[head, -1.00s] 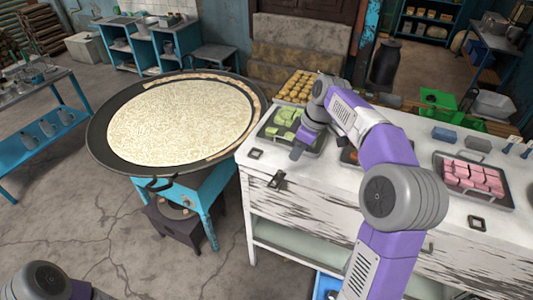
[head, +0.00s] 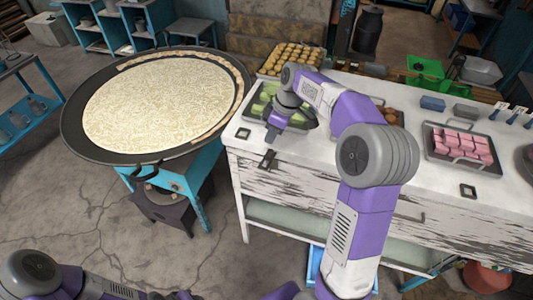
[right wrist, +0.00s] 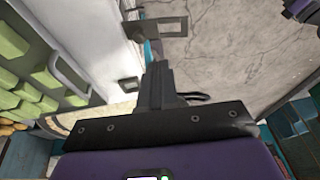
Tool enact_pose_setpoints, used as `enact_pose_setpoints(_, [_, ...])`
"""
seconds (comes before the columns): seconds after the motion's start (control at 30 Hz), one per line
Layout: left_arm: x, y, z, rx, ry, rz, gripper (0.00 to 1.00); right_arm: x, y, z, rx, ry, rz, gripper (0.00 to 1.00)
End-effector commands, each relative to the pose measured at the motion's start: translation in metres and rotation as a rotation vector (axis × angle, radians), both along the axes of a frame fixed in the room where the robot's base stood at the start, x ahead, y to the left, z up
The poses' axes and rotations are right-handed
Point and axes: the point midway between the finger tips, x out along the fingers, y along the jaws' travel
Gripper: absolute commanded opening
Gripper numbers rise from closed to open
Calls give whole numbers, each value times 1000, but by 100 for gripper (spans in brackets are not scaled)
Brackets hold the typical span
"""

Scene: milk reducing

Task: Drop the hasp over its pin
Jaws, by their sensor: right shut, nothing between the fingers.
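The hasp (head: 268,160) is a small dark metal piece at the top front edge of the white counter, near its left end. In the right wrist view a slotted metal plate, which looks like the hasp (right wrist: 160,27), stands out beyond the fingers. I cannot make out the pin or whether the plate sits around it. My right gripper (head: 272,136) is shut and empty, pointing down just behind the hasp, apart from it. Its fingers (right wrist: 156,75) show closed together in the wrist view. My left arm enters at the bottom left; its fingers are not clear.
A tray of green blocks (head: 256,110) lies right beside the right gripper. A square dark fitting (head: 243,133) is on the counter's left corner. The large round pan (head: 70,125) stands left of the counter. A tray of pink blocks (head: 432,152) is at the right.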

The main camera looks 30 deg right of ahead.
Motion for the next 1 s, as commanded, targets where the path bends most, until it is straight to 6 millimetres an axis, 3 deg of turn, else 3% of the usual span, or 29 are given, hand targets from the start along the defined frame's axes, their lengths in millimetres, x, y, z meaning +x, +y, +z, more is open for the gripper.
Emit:
enact_pose_setpoints(0.2, [0, 0, -1, 0, 0, 0, 36, 4, 12, -44, 2, 4, 1, 0])
enact_pose_setpoints(0.4, [0, 0, -1, 0, 0, 0, 36, 0, 16, -67, 1, 1, 0, 0])
enact_pose_setpoints(1.0, [0, 0, -4, 0, 0, 0, 36, 1, 21, -74, -8, -8, 8, 0])
